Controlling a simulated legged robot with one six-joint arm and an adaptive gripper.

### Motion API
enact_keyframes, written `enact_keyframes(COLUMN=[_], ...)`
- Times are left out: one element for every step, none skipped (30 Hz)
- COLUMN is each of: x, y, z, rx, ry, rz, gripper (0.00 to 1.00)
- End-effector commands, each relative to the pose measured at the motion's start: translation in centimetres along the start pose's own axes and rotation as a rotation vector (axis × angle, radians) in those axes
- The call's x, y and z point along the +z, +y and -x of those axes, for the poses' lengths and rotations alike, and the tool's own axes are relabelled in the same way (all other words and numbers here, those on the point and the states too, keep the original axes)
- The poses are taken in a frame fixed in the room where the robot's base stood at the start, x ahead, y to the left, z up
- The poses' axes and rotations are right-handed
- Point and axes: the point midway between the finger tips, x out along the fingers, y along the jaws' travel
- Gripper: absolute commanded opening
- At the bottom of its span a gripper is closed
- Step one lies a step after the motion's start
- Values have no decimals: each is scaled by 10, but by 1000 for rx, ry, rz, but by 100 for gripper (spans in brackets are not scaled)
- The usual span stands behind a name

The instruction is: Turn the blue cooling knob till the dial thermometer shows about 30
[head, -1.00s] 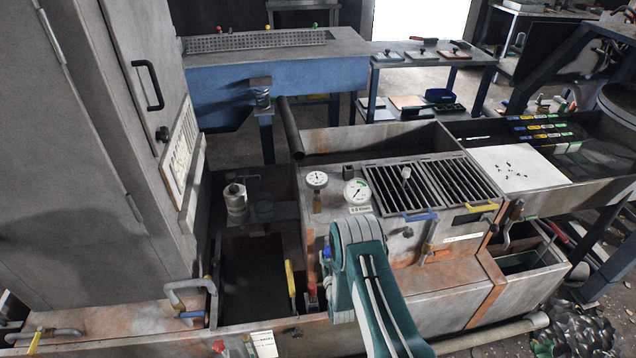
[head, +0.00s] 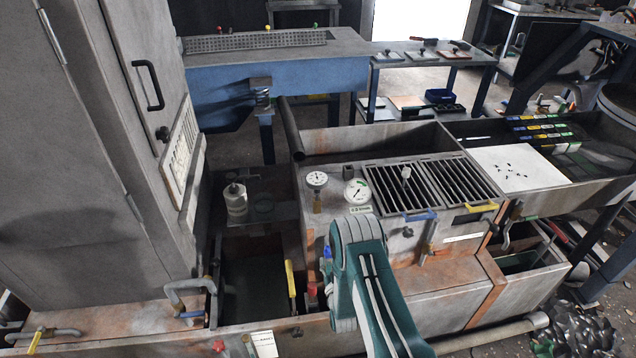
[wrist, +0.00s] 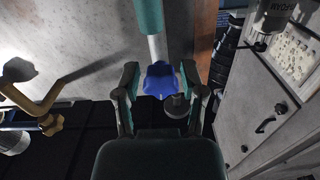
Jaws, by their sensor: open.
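The blue cooling knob (wrist: 161,80) is a lobed knob at the end of a pale stem in the wrist view. My gripper (wrist: 161,76) is open, with one finger on each side of the knob and a visible gap to each. In the head view a small blue part (head: 327,252), perhaps this knob, shows beside my arm; the gripper is hidden there. Two round white dials stand on the tank top: a smaller one (head: 317,179) on a brass stem and a larger one (head: 357,190) with a green sector. Their figures are too small to read.
A red knob (head: 312,290) and a yellow handle (head: 290,278) are left of my arm. In the wrist view, a brass-coloured lever (wrist: 35,105) lies left of the fingers and a grey cabinet (wrist: 262,110) stands on the right.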

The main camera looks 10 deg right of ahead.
Motion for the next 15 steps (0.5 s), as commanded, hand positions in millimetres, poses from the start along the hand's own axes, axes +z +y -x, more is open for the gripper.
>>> enact_keyframes(x=[0, 0, 0, 0, 0, 0, 1, 1, 1, 1, 1, 1, 1, 1, 1], y=[0, 0, 0, 0, 0, 0, 0, 0, 0, 0, 0, 0, 0, 0, 0], z=[3, 6, 8, 10, 12, 15, 17, 19, 22, 24, 26, 28, 30, 31, 33], rx=[0, 0, 0, 0, 0, 0, 0, 0, 0, 0, 0, 0, 0, 0, 0], ry=[-1, -2, -2, -1, -1, -1, -2, -2, -1, -1, -1, -2, -2, -1, -1], rz=[0, 0, 0, 0, 0, 0, 0, 0, 0, 0, 0, 0, 0, 0, 0], gripper=[53, 53, 53, 53, 53, 53, 53, 53, 53, 53, 53, 53, 53, 53, 53])
